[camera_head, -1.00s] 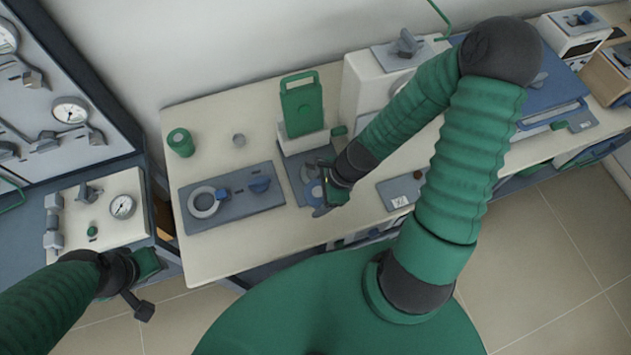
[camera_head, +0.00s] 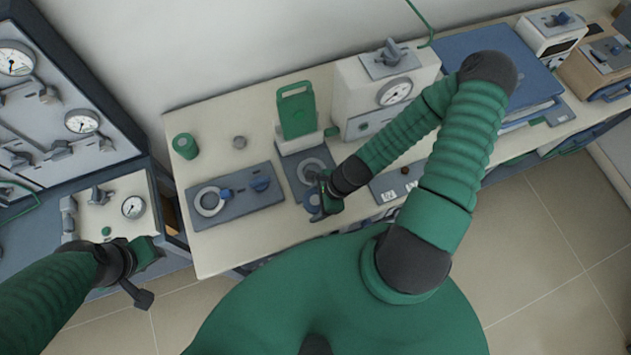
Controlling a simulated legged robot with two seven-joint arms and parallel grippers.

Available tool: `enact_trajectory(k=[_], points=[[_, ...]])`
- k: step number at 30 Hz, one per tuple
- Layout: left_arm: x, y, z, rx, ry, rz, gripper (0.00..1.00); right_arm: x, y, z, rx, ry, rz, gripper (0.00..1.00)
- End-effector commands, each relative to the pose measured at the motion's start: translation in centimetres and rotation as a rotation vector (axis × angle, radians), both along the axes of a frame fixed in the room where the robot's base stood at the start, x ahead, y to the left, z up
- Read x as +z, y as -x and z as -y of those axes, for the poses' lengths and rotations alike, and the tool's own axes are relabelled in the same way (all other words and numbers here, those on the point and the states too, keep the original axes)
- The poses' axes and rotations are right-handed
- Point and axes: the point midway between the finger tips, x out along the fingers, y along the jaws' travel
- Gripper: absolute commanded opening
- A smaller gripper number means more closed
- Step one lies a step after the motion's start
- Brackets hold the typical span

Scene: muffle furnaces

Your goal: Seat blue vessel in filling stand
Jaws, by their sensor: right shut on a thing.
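My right gripper (camera_head: 322,198) is shut on a small blue thing, most likely the blue vessel (camera_head: 311,203), of which only a part shows beside the fingers. It is over the front part of a dark plate. Behind it on that plate is a pale ring (camera_head: 311,168), in front of a white block with a green upright panel (camera_head: 297,112); this looks like the filling stand, though I cannot be sure. The vessel appears apart from the ring. My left gripper (camera_head: 146,270) hangs at the lower left, away from these things; its fingers are not clear.
A grey panel (camera_head: 240,203) with a white ring and blue knobs lies left of the plate. A white gauge box (camera_head: 365,115) stands right. Gauge panels fill the left side.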

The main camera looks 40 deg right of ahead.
Motion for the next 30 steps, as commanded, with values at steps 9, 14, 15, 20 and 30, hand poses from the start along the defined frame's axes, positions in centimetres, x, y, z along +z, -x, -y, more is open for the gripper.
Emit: enact_trajectory(k=[9, 14, 15, 20, 30], points=[[2.8, 0.0, 0.0, 0.0, 0.0, 0.0, 0.35, 0.7, -8.1, 4.7, -0.029, -0.089, 0.031, 0.0], [3.5, 0.0, 0.0, 0.0, 0.0, 0.0, 0.35, 1.7, -11.4, 6.3, -0.028, -0.125, 0.04, 0.0], [3.6, 0.0, 0.0, 0.0, 0.0, 0.0, 0.35, 1.9, -11.9, 6.5, -0.027, -0.131, 0.041, 0.0], [3.5, 0.0, 0.0, 0.0, 0.0, 0.0, 0.35, 2.1, -12.7, 6.8, -0.028, -0.144, 0.041, 0.0], [1.2, 0.0, 0.0, 0.0, 0.0, 0.0, 0.35, -0.6, -12.7, 6.9, -0.029, -0.146, 0.041, 0.0]])
